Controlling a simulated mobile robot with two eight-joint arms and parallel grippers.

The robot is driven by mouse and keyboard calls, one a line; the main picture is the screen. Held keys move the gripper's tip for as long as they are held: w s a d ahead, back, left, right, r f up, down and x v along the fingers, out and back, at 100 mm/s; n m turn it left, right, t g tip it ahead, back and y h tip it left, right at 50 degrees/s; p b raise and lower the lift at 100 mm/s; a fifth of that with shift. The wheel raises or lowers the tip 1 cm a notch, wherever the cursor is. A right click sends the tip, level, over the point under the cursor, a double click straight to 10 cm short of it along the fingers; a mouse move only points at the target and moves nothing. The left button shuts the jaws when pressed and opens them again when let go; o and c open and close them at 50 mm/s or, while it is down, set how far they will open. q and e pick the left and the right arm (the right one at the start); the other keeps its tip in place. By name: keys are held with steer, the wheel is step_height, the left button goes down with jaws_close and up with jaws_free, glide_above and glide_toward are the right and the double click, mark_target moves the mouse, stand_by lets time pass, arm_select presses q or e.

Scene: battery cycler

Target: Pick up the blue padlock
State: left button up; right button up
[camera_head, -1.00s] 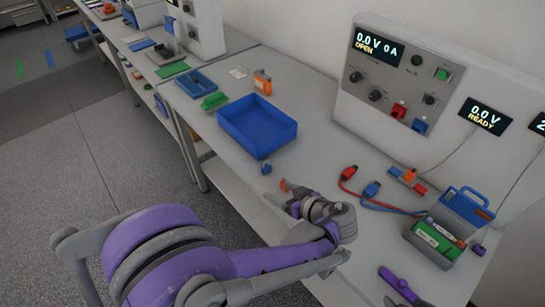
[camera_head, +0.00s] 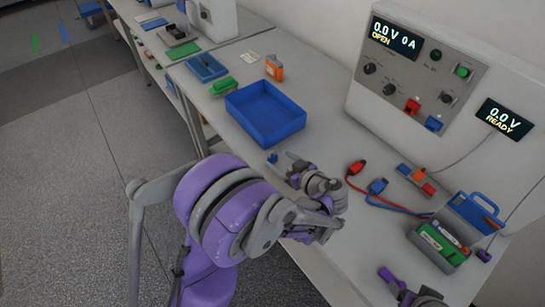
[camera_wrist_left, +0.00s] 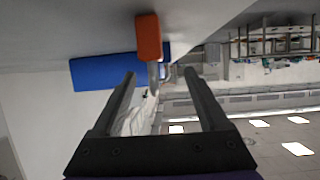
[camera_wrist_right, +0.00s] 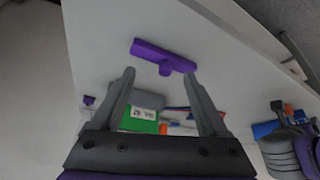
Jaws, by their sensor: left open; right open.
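A small blue object (camera_head: 272,157), which looks like the blue padlock, sits on the bench beside the near edge of the blue tray. It is too small for its shackle to be clear. My left gripper (camera_head: 294,165) is open, just right of it. In the left wrist view, my left gripper (camera_wrist_left: 160,73) has an orange block (camera_wrist_left: 149,37) with a grey metal part ahead of its fingers. I cannot pick out the padlock there.
The blue tray (camera_head: 236,111) stands behind the left gripper. The cycler (camera_head: 430,75) stands at the back. An orange bottle (camera_head: 274,68) and green item (camera_head: 223,86) are farther off.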

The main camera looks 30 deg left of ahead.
mark_target(277, 157)
arm_select(q)
steer(key=shift+x, duration=1.5)
steer(key=shift+r, duration=0.1)
jaws_close()
